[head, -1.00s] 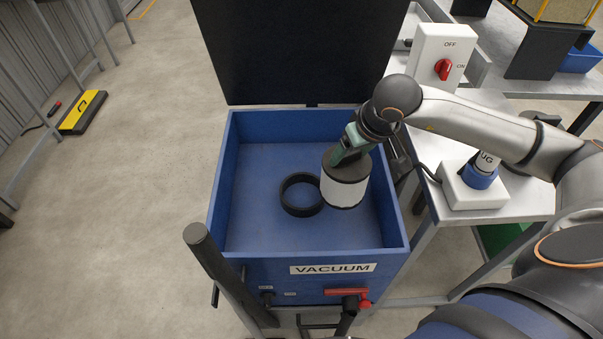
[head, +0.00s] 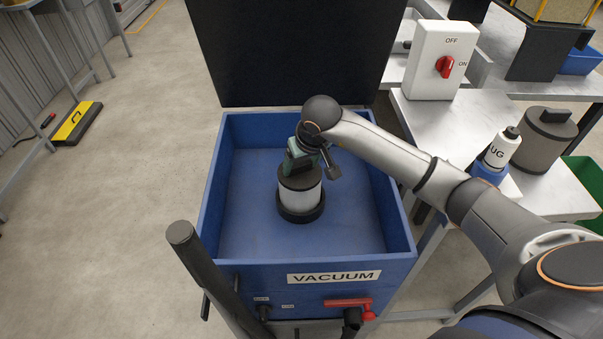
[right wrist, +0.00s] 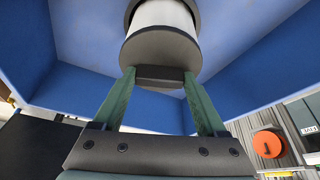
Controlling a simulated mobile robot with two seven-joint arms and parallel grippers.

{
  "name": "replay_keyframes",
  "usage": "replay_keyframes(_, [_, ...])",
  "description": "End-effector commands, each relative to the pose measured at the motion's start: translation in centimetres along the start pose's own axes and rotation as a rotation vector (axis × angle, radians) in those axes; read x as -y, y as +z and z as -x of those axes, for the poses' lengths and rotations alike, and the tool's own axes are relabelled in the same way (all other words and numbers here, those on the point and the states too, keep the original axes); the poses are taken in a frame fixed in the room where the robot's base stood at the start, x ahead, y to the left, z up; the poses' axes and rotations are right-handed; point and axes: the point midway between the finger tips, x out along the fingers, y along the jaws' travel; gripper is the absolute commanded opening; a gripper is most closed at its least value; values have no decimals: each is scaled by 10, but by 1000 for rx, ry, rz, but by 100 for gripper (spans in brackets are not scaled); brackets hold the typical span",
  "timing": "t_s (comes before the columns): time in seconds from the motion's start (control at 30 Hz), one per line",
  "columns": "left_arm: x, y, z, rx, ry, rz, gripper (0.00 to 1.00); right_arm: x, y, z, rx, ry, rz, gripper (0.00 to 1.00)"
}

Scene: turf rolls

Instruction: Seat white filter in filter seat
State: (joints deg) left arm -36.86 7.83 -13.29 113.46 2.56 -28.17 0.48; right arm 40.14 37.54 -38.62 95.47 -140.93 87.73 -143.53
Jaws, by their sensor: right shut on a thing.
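The white filter (head: 299,198) has a white body and a dark cap, and stands upright inside the blue vacuum box. The filter seat (head: 301,214) is a black ring on the box floor, around the filter's lower end. Whether the filter is fully down in it cannot be told. My right gripper (head: 298,170) is above the filter, shut on the handle of its cap. In the right wrist view the green fingers (right wrist: 158,82) grip the cap's dark handle, with the white filter (right wrist: 161,14) beyond. My left gripper is not in view.
The blue vacuum box (head: 230,250) has raised walls and an open black lid (head: 290,50) behind. A grey filter (head: 543,140), a white bottle (head: 503,148) and a switch box (head: 440,60) stand on the bench at right. The box floor around the ring is clear.

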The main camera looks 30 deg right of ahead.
Motion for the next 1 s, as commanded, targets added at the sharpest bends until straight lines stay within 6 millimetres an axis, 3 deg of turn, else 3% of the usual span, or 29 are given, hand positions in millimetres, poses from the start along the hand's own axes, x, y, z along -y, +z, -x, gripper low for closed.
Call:
replay_keyframes(0.07, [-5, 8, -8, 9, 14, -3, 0, 1, 6, -15, -2, -3, -1, 0])
replay_keyframes(0.43, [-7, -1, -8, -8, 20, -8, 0, -1, 6, -17, -4, 0, 0, 0])
replay_keyframes(0.47, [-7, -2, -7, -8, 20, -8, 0, 0, 7, -16, -1, 0, 0, 78])
replay_keyframes(0.67, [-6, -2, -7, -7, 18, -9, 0, 0, 7, -16, -1, 0, 0, 100])
replay_keyframes(1.0, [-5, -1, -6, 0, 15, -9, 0, -1, 5, -10, -3, 0, 0, 100])
